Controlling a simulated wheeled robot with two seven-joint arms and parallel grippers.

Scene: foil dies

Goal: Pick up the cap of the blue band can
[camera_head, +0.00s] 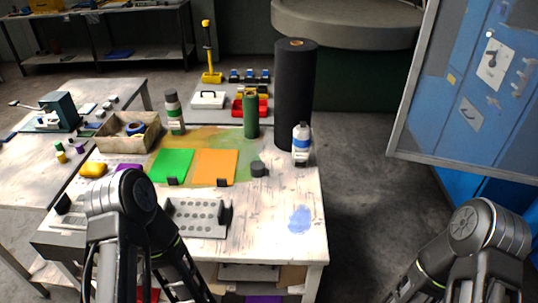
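A white spray can with a blue band (302,146) stands upright near the right edge of the work table, in front of a tall black roll. Its pale top (302,127) shows, but I cannot tell whether this is a cap. A small dark round piece (259,169) lies on the table to the left of the can; I cannot tell what it is. Links of my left arm show at lower left and links of my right arm at lower right, both away from the can. Neither gripper shows in this view.
The tall black roll (295,95) and a green cylinder (251,114) stand close behind and left of the can. Another can (174,112), green and orange sheets and a grey holed rack (198,219) are further left. The table's front right is mostly clear around a blue stain.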

